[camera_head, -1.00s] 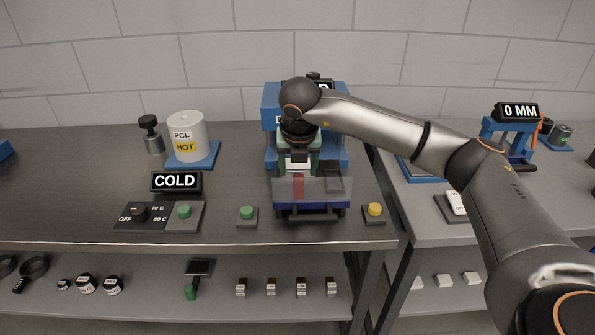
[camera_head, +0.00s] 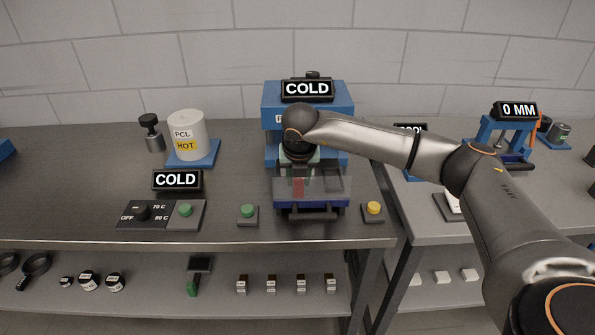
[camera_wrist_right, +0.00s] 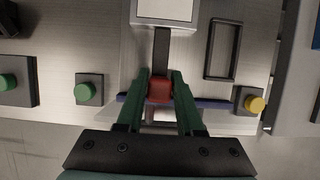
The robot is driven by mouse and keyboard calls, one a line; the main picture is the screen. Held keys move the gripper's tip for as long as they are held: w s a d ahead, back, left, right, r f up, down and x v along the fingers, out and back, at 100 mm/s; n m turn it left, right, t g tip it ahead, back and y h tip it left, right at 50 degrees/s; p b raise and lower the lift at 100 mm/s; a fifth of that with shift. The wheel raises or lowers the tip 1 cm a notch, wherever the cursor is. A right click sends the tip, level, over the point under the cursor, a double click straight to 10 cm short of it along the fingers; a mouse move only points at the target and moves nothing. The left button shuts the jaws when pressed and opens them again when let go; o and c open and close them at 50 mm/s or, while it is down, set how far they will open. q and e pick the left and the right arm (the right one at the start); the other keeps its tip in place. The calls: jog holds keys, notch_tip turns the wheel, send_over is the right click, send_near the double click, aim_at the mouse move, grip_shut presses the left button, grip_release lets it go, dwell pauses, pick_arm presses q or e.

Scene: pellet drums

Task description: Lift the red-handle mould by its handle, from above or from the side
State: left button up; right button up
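The red handle (camera_head: 298,187) of the mould shows in the head view in front of the blue press (camera_head: 272,118), behind a see-through panel. In the right wrist view, the red handle (camera_wrist_right: 160,89) sits at the end of a dark bar (camera_wrist_right: 161,50) that runs up to a pale square plate (camera_wrist_right: 165,10). My right gripper (camera_wrist_right: 160,78) comes from above, with its green fingers on both sides of the red handle, very close to it. I cannot tell whether they touch it. My left gripper is not in view.
A COLD sign (camera_head: 307,89) tops the press. An empty dark frame (camera_wrist_right: 223,50) lies right of the handle.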

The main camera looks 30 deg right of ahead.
grip_shut()
dwell(0.3)
